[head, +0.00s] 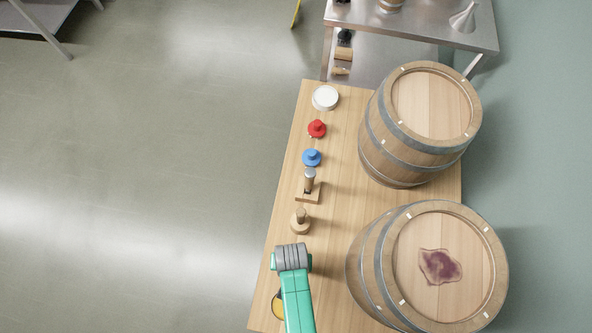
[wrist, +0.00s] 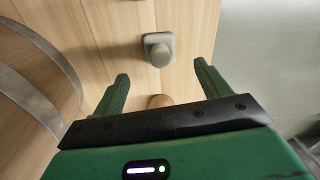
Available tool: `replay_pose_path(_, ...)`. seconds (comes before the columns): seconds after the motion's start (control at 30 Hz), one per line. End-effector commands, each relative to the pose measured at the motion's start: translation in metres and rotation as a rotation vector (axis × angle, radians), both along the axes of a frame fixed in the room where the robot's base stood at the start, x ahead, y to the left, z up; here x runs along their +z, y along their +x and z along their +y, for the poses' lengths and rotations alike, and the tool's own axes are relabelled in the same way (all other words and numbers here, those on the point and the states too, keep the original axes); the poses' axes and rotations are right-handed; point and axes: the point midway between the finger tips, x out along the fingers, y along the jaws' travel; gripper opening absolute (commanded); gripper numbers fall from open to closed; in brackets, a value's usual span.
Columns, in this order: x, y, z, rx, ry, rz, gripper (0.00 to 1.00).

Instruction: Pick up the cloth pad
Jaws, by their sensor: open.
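My gripper (wrist: 161,70) is open and empty over the wooden table, with its two green fingers apart in the wrist view. A small grey piece with a squarish base and a rounded top (wrist: 159,48) stands on the table just past the fingertips, roughly in line with the gap between them. It may be the cloth pad, but I cannot be sure. A round wooden piece (wrist: 160,101) shows between the fingers, partly hidden by the gripper body. In the head view my arm covers the fingers and the table under them.
Two barrels (head: 428,125) (head: 365,270) stand along the right of the table (head: 340,180); the nearer one has a purple stain (head: 440,265) on top. A white round item (head: 325,97), red (head: 317,128) and blue (head: 312,157) knobs and wooden pieces (head: 301,222) line the left edge.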

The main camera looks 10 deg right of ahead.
Motion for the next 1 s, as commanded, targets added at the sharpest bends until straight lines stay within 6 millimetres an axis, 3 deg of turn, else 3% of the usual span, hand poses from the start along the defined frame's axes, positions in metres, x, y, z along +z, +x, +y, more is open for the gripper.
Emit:
replay_pose_path(0.4, -0.028, 0.002, 0.000, 0.001, 0.001, -0.002, 0.76)
replay_pose_path(0.6, -0.066, 0.004, -0.001, 0.002, 0.001, -0.002, 0.76)
replay_pose_path(0.7, -0.075, 0.005, -0.001, 0.002, 0.000, -0.005, 0.76)
replay_pose_path(0.93, -0.076, 0.005, -0.001, 0.001, 0.000, -0.005, 0.76)
replay_pose_path(1.0, -0.076, 0.005, -0.001, 0.001, 0.000, -0.005, 0.66)
